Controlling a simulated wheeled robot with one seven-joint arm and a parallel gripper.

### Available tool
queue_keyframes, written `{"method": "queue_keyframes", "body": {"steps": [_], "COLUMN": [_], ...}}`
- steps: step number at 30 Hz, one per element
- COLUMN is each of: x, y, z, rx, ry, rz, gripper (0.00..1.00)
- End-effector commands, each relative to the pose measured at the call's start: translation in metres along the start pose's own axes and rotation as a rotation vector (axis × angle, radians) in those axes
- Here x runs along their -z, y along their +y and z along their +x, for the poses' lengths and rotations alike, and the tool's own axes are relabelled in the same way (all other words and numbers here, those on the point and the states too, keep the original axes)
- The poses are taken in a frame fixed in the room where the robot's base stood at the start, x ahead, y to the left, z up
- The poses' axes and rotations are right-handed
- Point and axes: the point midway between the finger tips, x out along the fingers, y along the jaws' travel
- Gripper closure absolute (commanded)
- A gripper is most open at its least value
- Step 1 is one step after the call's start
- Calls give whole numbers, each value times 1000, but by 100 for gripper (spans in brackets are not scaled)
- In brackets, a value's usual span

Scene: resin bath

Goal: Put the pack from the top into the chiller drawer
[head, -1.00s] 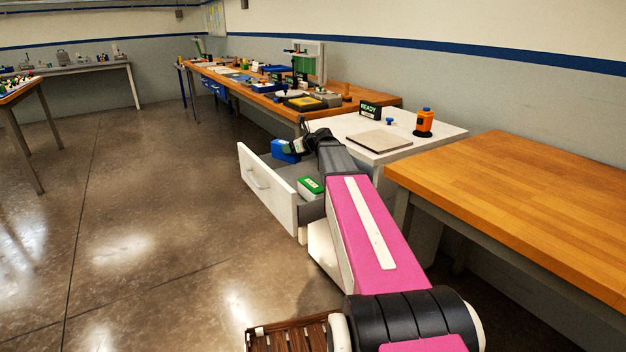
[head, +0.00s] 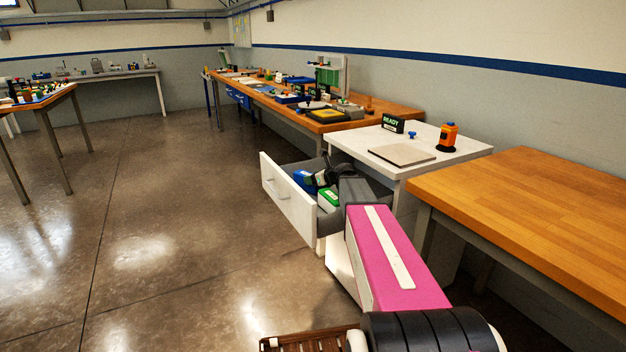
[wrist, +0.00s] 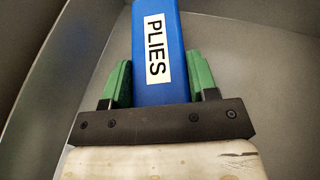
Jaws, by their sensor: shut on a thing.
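The blue pack (wrist: 155,60), labelled PLIES, is held between the green fingertips of my gripper (wrist: 160,84) in the wrist view. In the head view the pack (head: 305,181) is inside the open chiller drawer (head: 288,198), below the rim line. My gripper (head: 322,177) reaches down into the drawer and is shut on the pack. Grey drawer walls surround the pack in the wrist view. I cannot tell whether the pack touches the drawer floor.
The white cabinet top (head: 455,143) holds a flat grey plate (head: 402,154), a READY sign (head: 392,123) and an orange device (head: 447,137). A bare wooden table (head: 520,200) stands to the right.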

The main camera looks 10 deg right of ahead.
Motion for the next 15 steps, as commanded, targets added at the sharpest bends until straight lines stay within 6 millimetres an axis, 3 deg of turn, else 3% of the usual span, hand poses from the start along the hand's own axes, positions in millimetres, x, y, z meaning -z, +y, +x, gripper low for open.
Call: {"method": "queue_keyframes", "body": {"steps": [4, 5, 6, 7, 15], "x": [2, 2, 2, 2, 2], "y": [0, 0, 0, 0, 0], "z": [1, 1, 1, 1, 1], "rx": [0, 0, 0, 0, 0], "ry": [0, 0, 0, 0, 0], "rz": [1, 0, 0, 0, 0], "gripper": [78, 40, 27, 21, 21]}}
